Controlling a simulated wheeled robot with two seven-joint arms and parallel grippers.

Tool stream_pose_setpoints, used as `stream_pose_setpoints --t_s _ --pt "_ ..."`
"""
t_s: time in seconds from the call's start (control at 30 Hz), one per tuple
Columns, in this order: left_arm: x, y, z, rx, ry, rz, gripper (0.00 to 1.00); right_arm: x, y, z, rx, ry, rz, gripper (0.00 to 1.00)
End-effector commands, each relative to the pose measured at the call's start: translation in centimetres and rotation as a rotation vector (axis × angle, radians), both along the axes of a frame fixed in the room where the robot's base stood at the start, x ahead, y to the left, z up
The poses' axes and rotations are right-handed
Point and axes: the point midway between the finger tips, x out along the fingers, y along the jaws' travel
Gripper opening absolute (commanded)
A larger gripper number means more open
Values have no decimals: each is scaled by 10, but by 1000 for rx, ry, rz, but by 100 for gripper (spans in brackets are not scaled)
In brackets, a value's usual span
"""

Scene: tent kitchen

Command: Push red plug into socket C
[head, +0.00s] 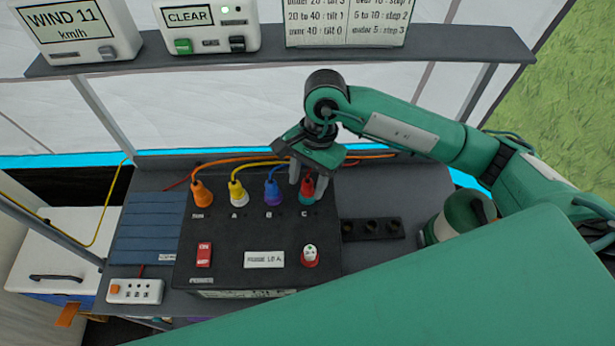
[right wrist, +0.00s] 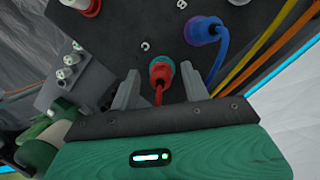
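The red plug (head: 307,187) stands upright at socket C on the black power box (head: 225,250), with a teal ring (head: 307,199) at its base. In the right wrist view the red plug (right wrist: 159,72) sits over the teal ring beside the letter C, its red cable running toward my gripper. I cannot tell how deep it sits. My right gripper (head: 308,184) is above socket C, pointing down. Its two fingers (right wrist: 160,82) are apart on either side of the plug, with visible gaps, so it is open. My left gripper is not in view.
Orange (head: 202,194), yellow (head: 238,193) and blue (head: 272,192) plugs stand in a row left of the red one, cables trailing behind. A red switch (head: 204,255) and a red-and-white knob (head: 309,256) are in front. A black socket strip (head: 371,228) lies to the right.

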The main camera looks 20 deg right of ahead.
Motion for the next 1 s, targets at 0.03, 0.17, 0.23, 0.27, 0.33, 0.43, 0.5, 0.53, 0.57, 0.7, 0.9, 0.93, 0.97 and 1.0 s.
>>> stream_pose_setpoints --t_s 0.03,0.17,0.23,0.27,0.33,0.43,0.5,0.53,0.57,0.7,0.9,0.93,0.97,1.0 --pt "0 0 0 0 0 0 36 0 0 0 0 0 0 47" --pt "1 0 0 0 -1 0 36 0 0 0 0 0 0 47" --pt "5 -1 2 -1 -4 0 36 0 0 0 0 0 0 47" --pt "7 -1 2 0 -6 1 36 0 0 0 0 0 0 47" --pt "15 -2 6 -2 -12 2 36 0 0 0 0 0 0 47" --pt "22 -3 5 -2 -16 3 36 4 -3 12 1 -5 0 47" --pt "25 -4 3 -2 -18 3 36 6 -7 27 0 -7 -2 47" --pt "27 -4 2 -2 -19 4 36 7 -8 33 1 -6 -2 47" --pt "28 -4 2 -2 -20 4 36 8 -9 39 0 -6 -1 47" --pt "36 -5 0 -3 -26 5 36 13 -16 69 0 -6 -1 47" --pt "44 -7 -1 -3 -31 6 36 19 -24 106 1 -4 -1 47" --pt "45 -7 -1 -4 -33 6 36 19 -25 110 0 -4 -1 47" --pt "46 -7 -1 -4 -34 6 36 20 -26 114 0 -3 0 47" --pt "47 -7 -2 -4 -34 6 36 21 -27 119 0 -3 -1 47"
